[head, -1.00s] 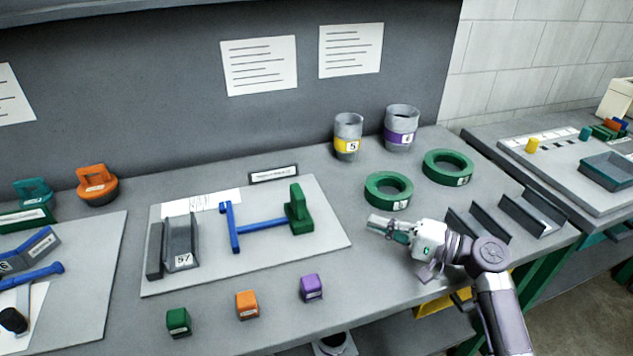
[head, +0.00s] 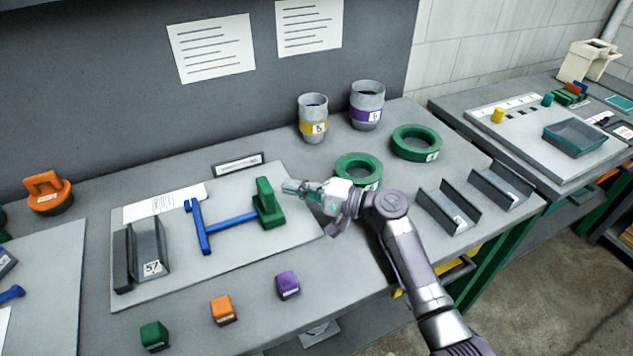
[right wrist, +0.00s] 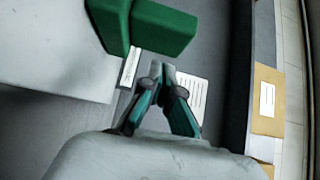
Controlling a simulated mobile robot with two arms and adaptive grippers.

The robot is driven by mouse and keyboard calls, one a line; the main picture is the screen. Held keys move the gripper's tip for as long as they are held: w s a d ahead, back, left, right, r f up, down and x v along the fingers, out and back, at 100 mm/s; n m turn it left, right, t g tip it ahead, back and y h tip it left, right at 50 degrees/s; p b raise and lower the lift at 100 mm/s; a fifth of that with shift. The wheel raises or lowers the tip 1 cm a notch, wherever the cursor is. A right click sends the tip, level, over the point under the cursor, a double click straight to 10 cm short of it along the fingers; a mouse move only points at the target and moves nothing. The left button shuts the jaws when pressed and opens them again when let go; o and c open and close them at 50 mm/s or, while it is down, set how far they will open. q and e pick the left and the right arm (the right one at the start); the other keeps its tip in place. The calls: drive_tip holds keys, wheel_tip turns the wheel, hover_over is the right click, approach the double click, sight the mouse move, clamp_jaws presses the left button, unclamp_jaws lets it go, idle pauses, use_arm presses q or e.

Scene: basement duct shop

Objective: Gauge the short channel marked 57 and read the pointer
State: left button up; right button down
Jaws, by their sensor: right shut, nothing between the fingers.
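The short grey channel marked 57 (head: 148,250) lies at the left end of a light board (head: 190,275) on the bench. The gauge on the same board has a blue bar with a crosspiece (head: 230,222) and a green block (head: 267,203) at its right end. My right gripper (head: 290,187) is shut and empty, just right of the green block and apart from it in the head view. My left gripper is not in view.
Green, orange and purple cubes (head: 222,310) sit along the bench front. Two green rings (head: 416,143), yellow- and purple-banded cans (head: 313,118) and two grey channels (head: 449,207) stand to the right. An orange handled piece (head: 47,193) is at the left.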

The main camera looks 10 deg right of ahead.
drive_tip(key=shift+s+a+r, duration=0.1)
drive_tip(key=shift+s+a, duration=0.1)
drive_tip(key=shift+a, duration=0.2)
drive_tip(key=shift+s+a+r, duration=0.1)
drive_tip(key=shift+s+a, duration=0.05)
drive_tip(key=shift+a, duration=0.25)
drive_tip(key=shift+a+f, duration=0.1)
drive_tip(key=shift+a, duration=0.1)
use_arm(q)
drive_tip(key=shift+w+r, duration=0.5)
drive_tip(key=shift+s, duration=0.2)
use_arm(e)
drive_tip(key=shift+s+a, duration=0.15)
drive_tip(key=shift+a, duration=0.1)
drive_tip(key=s+a, duration=0.1)
drive_tip(key=a, duration=0.2)
drive_tip(key=s+a, duration=0.1)
drive_tip(key=a, duration=0.2)
drive_tip(key=s+a, duration=0.1)
drive_tip(key=a, duration=0.2)
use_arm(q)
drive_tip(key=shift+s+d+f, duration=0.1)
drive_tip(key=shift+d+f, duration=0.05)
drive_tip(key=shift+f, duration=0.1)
use_arm(e)
drive_tip(key=shift+a, duration=0.25)
drive_tip(key=shift+s+a, duration=0.1)
drive_tip(key=shift+s, duration=0.05)
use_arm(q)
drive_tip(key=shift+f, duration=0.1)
